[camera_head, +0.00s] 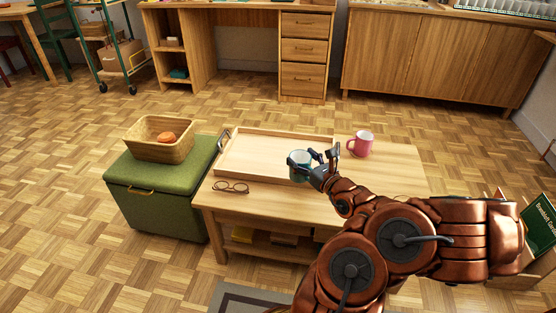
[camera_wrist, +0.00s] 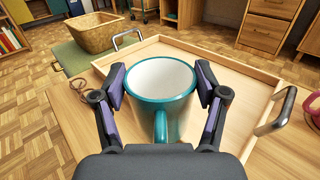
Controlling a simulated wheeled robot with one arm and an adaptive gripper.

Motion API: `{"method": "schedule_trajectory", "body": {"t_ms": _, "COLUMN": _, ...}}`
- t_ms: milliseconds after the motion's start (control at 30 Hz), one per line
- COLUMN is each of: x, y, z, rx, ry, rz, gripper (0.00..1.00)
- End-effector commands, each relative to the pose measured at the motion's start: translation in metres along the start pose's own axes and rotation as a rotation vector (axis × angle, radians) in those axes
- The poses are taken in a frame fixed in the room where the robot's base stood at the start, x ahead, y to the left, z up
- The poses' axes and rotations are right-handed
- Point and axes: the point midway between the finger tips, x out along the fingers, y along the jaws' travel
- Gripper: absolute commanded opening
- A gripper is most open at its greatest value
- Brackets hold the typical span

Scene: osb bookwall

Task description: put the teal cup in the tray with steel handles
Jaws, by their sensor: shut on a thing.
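The teal cup (camera_wrist: 160,88), white inside, is upright between the two fingers of my gripper (camera_wrist: 160,95) in the wrist view, its handle towards my palm. My gripper (camera_head: 325,162) is shut on it. In the head view the cup (camera_head: 299,165) shows at the front right part of the tray. The wooden tray (camera_head: 262,147) lies on the low table and looks empty; one steel handle (camera_head: 224,139) shows at its left end. In the wrist view the tray (camera_wrist: 211,52) has steel handles at both ends. I cannot tell whether the cup touches the tray floor.
A pink mug (camera_head: 361,144) stands right of the tray on the table (camera_head: 395,172). Glasses (camera_head: 231,187) lie at the table's front left. Parquet floor is clear behind.

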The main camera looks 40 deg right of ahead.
Motion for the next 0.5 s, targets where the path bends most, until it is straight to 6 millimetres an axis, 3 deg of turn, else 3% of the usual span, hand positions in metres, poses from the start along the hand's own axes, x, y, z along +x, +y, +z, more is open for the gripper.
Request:
{"method": "schedule_trajectory", "body": {"t_ms": 167, "x": 0.004, "y": -0.004, "z": -0.003, "rx": -0.002, "ry": 0.0, "rz": -0.01, "gripper": 0.27}}
{"method": "schedule_trajectory", "body": {"t_ms": 500, "x": 0.04, "y": -0.006, "z": -0.007, "rx": -0.004, "ry": 0.0, "rz": -0.009, "gripper": 0.27}}
